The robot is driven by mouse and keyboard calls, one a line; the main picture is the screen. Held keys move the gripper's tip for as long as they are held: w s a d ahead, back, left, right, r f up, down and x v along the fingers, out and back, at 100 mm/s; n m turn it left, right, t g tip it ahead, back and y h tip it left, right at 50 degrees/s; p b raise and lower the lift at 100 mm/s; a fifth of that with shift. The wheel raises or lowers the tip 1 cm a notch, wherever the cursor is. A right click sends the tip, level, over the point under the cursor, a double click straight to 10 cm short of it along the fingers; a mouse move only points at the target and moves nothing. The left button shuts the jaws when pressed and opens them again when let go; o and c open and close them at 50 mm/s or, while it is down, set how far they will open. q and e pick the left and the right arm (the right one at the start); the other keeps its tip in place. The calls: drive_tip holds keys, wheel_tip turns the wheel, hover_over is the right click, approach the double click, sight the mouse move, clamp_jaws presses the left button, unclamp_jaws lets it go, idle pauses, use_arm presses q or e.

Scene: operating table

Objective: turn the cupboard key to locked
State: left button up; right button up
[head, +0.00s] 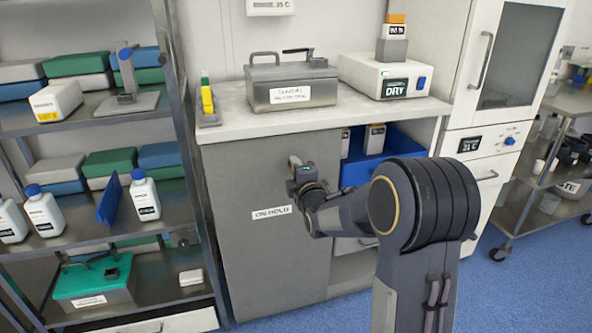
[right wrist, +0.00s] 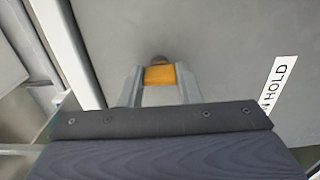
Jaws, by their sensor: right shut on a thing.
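The cupboard's grey door (head: 240,190) stands closed under the counter, with an "ON HOLD" label (head: 272,213), which also shows in the right wrist view (right wrist: 279,86). My right gripper (head: 296,165) is at the door's upper right part. In the right wrist view my right gripper (right wrist: 159,82) is shut on the orange key (right wrist: 159,75), one finger on each side of it. A small brownish lock piece (right wrist: 159,58) shows just beyond the key at the door face. The gripper hides the key in the head view. My left gripper is not in view.
An open bay with a blue bin (head: 365,170) lies right of the door, partly behind my right arm. The counter above holds a steel box (head: 290,85) and a white "DRY" device (head: 385,75). A loaded metal shelf rack (head: 180,110) stands at the left.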

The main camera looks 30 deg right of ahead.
idle(0.4)
drive_tip(key=o, duration=1)
drive_tip(key=p+v, duration=0.1)
drive_tip(key=v, duration=0.7)
drive_tip(key=shift+w, duration=0.1)
